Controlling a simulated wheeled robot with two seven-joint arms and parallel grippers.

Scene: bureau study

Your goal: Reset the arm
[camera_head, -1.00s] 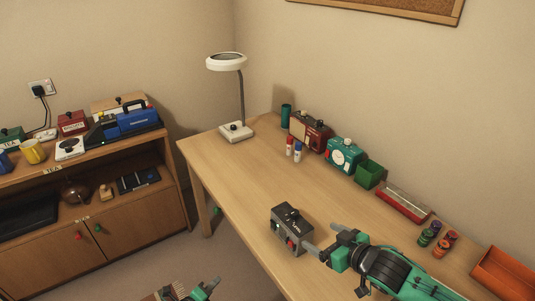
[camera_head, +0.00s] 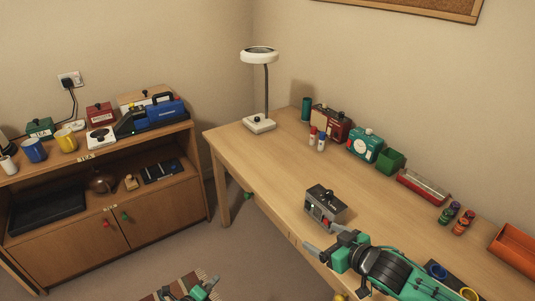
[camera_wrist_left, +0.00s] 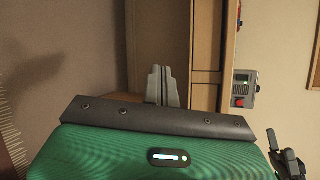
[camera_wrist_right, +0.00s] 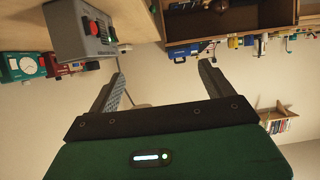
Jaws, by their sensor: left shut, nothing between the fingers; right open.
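My right gripper (camera_head: 318,253) is in front of the grey box, over the desk's near edge in the head view. Its two fingers stand wide apart and empty in the right wrist view (camera_wrist_right: 160,80). My left gripper (camera_head: 208,287) is low at the bottom of the head view, over the floor by a striped rug. Its fingers are together with nothing between them in the left wrist view (camera_wrist_left: 162,86). The grey box with a red button (camera_head: 325,206) stands on the desk, apart from the right gripper; it also shows in the right wrist view (camera_wrist_right: 80,32).
The wooden desk (camera_head: 270,168) carries a lamp (camera_head: 259,122), a red radio (camera_head: 331,122), a teal clock-like box (camera_head: 364,146), a green bin (camera_head: 390,160) and an orange tray (camera_head: 516,248). A low cabinet (camera_head: 160,213) stands left. Floor between them is clear.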

